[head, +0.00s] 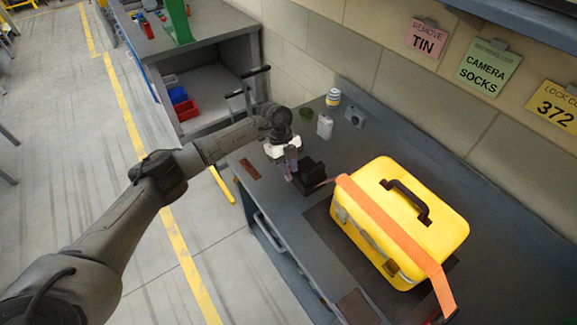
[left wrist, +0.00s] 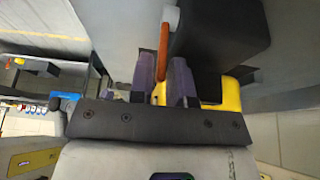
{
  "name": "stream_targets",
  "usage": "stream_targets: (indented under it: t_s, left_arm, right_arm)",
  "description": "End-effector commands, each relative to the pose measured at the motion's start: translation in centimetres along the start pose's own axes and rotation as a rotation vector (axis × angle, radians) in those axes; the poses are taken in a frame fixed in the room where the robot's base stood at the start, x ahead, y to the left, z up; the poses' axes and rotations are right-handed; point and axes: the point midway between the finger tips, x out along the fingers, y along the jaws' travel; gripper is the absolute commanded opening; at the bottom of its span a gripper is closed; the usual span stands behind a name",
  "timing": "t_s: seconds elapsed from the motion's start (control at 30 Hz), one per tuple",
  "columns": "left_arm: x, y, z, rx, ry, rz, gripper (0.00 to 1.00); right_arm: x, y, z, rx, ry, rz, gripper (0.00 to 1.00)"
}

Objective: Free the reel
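A yellow case (head: 385,215) with a dark handle stands on the grey bench. An orange strap (head: 385,230) runs over it and hangs past its near right side. A dark block (head: 309,176) sits left of the case; I cannot tell if it is the reel. My left gripper (head: 290,168) points down at this block. In the left wrist view its two fingers (left wrist: 163,82) stand close together, with a thin orange piece (left wrist: 162,50) between them and a grey end (left wrist: 171,17) above it. Whether they grip it is unclear. The block (left wrist: 215,35) fills the upper right there. My right gripper is out of view.
Behind my left gripper stand a white container (head: 325,126), a striped jar (head: 333,97) and a small green item (head: 306,113). A brown plate (head: 250,168) lies near the bench's left edge.

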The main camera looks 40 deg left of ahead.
Motion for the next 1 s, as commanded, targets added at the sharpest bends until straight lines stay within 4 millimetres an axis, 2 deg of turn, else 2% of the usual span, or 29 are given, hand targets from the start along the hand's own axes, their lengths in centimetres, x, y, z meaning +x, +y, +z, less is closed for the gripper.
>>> stream_targets:
  t_s: [0.03, 0.17, 0.43, 0.6, 0.8, 1.0]
  left_arm:
    - [0.0, 0.0, 0.0, 0.000, 0.000, 0.000, 0.13]
    - [0.0, 0.0, 0.0, 0.000, 0.000, 0.000, 0.01]
    - [-0.2, 0.0, -0.1, 0.000, -0.007, 0.000, 0.00]
    - [-0.5, 0.0, -0.9, 0.000, -0.088, 0.003, 0.00]
    - [0.1, 0.0, -1.7, 0.002, -0.234, 0.004, 0.00]
    - [1.1, 0.0, -2.2, 0.002, -0.378, 0.003, 0.00]
  right_arm:
    - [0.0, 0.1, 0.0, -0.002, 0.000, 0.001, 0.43]
    - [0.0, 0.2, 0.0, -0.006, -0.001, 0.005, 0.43]
    - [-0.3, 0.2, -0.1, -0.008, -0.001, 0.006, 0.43]
    - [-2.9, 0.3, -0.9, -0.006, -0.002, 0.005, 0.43]
    - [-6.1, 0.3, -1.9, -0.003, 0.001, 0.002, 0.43]
    - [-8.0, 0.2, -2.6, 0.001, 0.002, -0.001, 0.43]
